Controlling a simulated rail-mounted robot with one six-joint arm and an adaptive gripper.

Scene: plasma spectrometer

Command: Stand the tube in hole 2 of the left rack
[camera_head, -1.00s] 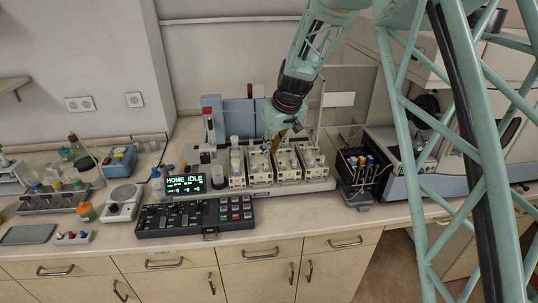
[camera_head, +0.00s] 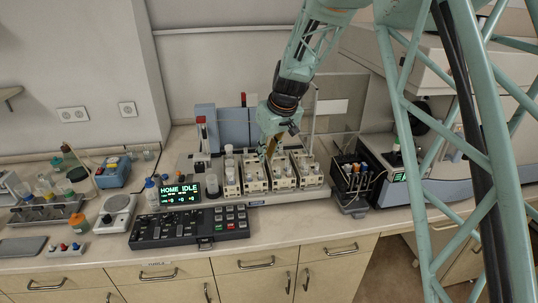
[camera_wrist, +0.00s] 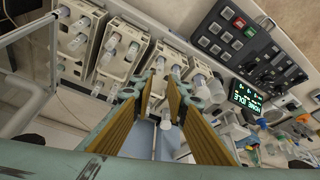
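Several white racks with clear tubes stand side by side on the sampler bed. In the head view, the leftmost rack (camera_head: 231,188) is left of my gripper (camera_head: 270,154). My gripper points down over the middle racks, near the second rack (camera_head: 255,186) and the third rack (camera_head: 283,184). In the wrist view, the gold fingers of my gripper (camera_wrist: 164,80) reach towards a rack, with a small gap between the tips. A clear tube (camera_wrist: 166,123) shows between the fingers; I cannot tell whether they touch it. Rack hole numbers are not readable.
A black control panel (camera_head: 190,228) and a green "HOME IDLE" display (camera_head: 181,193) stand in front and to the left. A black holder (camera_head: 352,182) with coloured caps stands right of the racks. Other racks crowd both sides of my fingers.

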